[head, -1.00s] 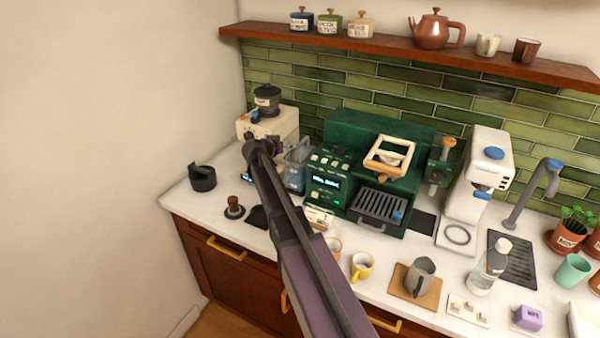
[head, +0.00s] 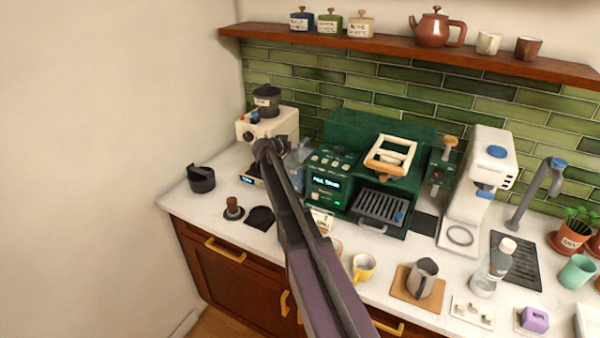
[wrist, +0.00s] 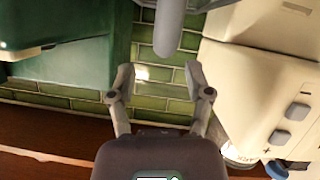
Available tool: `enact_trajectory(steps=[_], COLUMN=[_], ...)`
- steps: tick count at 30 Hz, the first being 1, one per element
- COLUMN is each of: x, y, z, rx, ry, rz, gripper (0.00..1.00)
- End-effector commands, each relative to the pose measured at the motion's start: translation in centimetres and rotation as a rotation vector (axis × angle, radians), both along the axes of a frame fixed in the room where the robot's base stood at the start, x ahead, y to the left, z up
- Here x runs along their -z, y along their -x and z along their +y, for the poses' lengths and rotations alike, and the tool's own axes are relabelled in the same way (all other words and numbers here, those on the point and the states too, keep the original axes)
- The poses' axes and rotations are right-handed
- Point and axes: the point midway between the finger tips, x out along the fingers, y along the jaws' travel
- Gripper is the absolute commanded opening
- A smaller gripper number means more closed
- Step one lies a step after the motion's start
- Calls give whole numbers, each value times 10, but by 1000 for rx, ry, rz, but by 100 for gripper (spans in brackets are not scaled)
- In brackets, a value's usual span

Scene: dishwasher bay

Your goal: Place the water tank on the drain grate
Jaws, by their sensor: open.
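The water tank (head: 300,172) looks like a clear bluish container on the counter between the cream grinder and the green espresso machine; my arm partly hides it. The drain grate (head: 526,262) is a dark ribbed panel by the tap at the right, with a bottle at its left edge. In the wrist view my gripper (wrist: 160,78) is open and nothing shows held between its fingers. A grey bar (wrist: 168,35), possibly the tank's handle, lies just beyond the fingertips. In the head view my arm hides the fingers.
The cream grinder (head: 280,123) and green espresso machine (head: 405,165) closely flank the tank. A white machine (head: 478,180), tap (head: 535,195) and clear bottle (head: 492,270) stand nearer the grate. A yellow mug (head: 362,267) and metal pitcher (head: 422,278) line the counter's front.

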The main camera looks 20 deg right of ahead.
Motion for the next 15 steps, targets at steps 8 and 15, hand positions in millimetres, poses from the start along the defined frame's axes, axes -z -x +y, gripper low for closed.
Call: enact_trajectory(steps=[8,15], x=[19,22], y=[-19,-25], z=[-20,-30], rx=[2,0], ry=[-1,1], rz=[0,1], gripper=[65,65])
